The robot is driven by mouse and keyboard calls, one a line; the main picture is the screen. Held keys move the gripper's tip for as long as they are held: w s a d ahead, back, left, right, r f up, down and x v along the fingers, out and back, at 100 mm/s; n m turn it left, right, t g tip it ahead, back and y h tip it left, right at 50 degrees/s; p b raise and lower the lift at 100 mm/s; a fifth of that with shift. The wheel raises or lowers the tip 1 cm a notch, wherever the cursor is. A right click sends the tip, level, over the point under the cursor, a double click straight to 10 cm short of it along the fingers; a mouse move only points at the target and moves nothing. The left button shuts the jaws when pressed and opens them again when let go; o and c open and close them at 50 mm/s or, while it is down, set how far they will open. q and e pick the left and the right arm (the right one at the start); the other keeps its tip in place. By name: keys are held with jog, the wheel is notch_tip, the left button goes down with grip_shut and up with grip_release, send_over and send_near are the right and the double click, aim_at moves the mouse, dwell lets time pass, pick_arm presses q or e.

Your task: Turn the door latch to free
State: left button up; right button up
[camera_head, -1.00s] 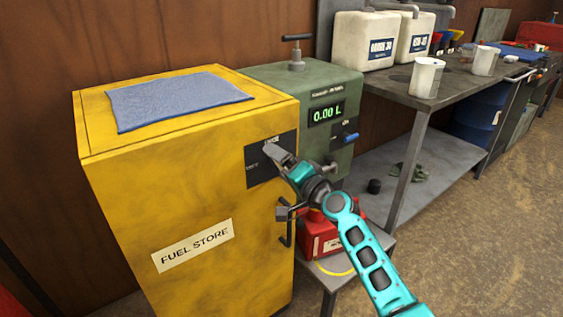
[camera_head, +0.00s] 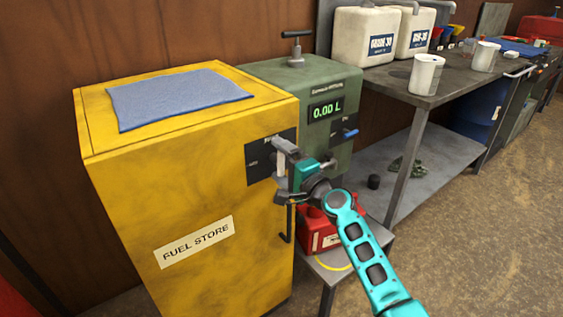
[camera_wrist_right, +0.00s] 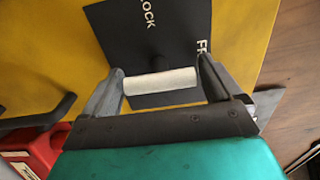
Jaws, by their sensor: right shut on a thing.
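The door latch (camera_head: 281,164) is a short pale grey bar on a black plate (camera_head: 258,160) on the yellow fuel store cabinet. In the head view it stands about upright, partly hidden by the gripper. My right gripper (camera_head: 281,169) is shut on it, with one finger above and one below. In the right wrist view the latch (camera_wrist_right: 160,82) spans between the two fingers of the gripper (camera_wrist_right: 159,88). The plate (camera_wrist_right: 150,40) there reads "LOCK" and the start of a second word, "FR". My left gripper is not in view.
The yellow cabinet (camera_head: 210,195) has a dark door handle (camera_head: 287,225) below the latch and a blue cloth (camera_head: 178,98) on top. A green dispenser (camera_head: 318,85) and a red can (camera_head: 318,232) on a low stand (camera_head: 345,272) are close to my right arm.

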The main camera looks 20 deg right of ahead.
jog(key=o, duration=0.7)
jog(key=shift+s, duration=0.1)
jog(key=shift+s+d, duration=0.2)
jog(key=shift+s, duration=0.1)
jog(key=shift+p+v, duration=0.65)
jog(key=shift+v, duration=5.4)
